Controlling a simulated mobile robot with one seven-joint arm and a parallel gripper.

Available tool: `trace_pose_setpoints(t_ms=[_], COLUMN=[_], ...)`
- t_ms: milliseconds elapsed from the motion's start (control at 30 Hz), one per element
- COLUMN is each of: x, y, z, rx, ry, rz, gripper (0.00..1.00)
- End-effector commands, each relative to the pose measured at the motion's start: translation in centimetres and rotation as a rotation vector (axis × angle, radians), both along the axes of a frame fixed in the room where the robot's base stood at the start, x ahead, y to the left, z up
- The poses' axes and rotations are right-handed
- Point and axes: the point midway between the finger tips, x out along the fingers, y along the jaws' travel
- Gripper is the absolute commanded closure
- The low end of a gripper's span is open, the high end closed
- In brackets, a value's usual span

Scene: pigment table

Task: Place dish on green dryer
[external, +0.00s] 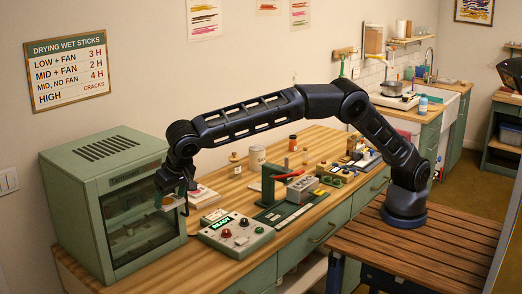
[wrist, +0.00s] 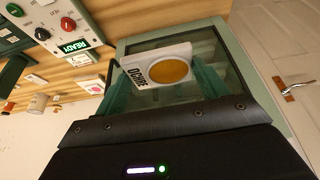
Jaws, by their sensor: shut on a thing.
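The green dryer (external: 105,175) stands at the left end of the wooden table, with a slotted top and a glass front showing shelves inside. My gripper (external: 178,192) hangs just in front of that glass, near its right side. In the wrist view, my gripper (wrist: 164,78) is shut on the dish (wrist: 147,51), a white piece with a round ochre patch and an OCHRE label. The dish is tilted in the picture, between the two teal fingers. The dryer's glass and green frame (wrist: 225,45) show behind it. In the external view the dish is small and mostly hidden.
A control box (external: 236,234) with a READY display and knobs stands right of the dryer. A green stand (external: 268,187), a grey box (external: 305,189) and a white tub (external: 257,157) stand farther right. A drying-times sign (external: 66,72) hangs on the wall.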

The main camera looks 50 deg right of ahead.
Motion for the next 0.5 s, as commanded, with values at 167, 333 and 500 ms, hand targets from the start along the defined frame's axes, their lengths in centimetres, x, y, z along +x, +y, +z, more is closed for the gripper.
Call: trace_pose_setpoints(t_ms=[167, 333, 500], x=[0.0, 0.0, 0.0], y=[0.0, 0.0, 0.0], z=[-4.7, -6.8, -9.6], rx=[-0.002, 0.0, -0.002], ry=[0.0, 0.0, 0.001], rz=[0.0, 0.0, -0.001], gripper=[0.53, 0.53, 0.53])
